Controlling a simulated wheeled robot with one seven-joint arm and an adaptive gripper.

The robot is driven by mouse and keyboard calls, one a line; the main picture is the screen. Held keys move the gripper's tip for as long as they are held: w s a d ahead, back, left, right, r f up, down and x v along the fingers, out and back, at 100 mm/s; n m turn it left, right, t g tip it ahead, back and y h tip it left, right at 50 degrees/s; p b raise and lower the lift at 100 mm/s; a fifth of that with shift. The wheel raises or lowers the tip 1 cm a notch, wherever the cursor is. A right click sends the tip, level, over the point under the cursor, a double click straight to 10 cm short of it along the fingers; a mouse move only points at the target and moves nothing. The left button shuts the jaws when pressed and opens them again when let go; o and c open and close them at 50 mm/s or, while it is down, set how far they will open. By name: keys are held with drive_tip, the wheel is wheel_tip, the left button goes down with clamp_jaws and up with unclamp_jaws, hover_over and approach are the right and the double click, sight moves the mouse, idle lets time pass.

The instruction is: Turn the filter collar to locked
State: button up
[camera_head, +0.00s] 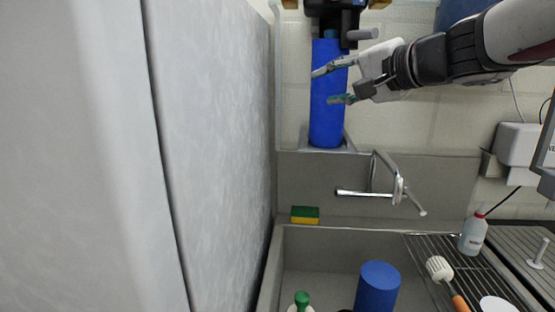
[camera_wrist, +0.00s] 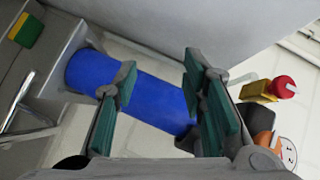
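The filter is an upright blue cylinder (camera_head: 326,118) under a black head (camera_head: 338,14), on the wall behind the sink. In the wrist view the blue cylinder (camera_wrist: 95,72) runs diagonally behind my fingers. My gripper (camera_head: 327,86) is open and empty, its green-padded fingers in front of the cylinder's upper half. In the wrist view my gripper (camera_wrist: 160,68) has the cylinder showing in its gap. I cannot tell whether the fingers touch it. A grey knob (camera_head: 362,34) sticks out near the head. The collar is not clearly distinguishable; my right finger partly hides the cylinder's upper end.
A chrome faucet (camera_head: 370,192) stands below right of the filter. A green-yellow sponge (camera_head: 305,214) lies on the sink edge. A large grey panel (camera_head: 215,150) blocks the left side. A red knob (camera_wrist: 284,87) and a numbered orange disc (camera_wrist: 288,151) sit near the filter's top.

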drive_tip(key=s+a+f+n+g+h, duration=0.1)
drive_tip(key=s+a+f+n+g, duration=0.1)
drive_tip(key=s+f, duration=0.3)
drive_tip(key=s+a+f+n+g+h+p, duration=0.1)
drive_tip(key=s+f, duration=0.4)
drive_tip(key=s, duration=0.5)
drive_tip(key=shift+a+n+g, duration=0.45)
drive_tip(key=shift+n+g, duration=0.25)
drive_tip(key=shift+g, duration=0.3)
drive_tip(key=shift+c, duration=0.3)
clamp_jaws()
drive_tip(key=w+d+r+m+t+h+b, duration=0.2)
drive_tip(key=w+d+r+m+t+b, duration=0.25)
drive_tip(key=d+r+m, duration=0.45)
drive_tip(key=w+d+r+m+t+h+b, duration=0.2)
drive_tip(key=w+d+r+m+t+b, duration=0.35)
drive_tip(key=d+r, duration=0.45)
drive_tip(key=w+a+m+g+p, duration=0.1)
drive_tip(key=w+a+p, duration=0.2)
drive_tip(key=w, duration=0.5)
drive_tip(key=shift+w+f+p, duration=0.25)
drive_tip(key=shift+p, duration=0.05)
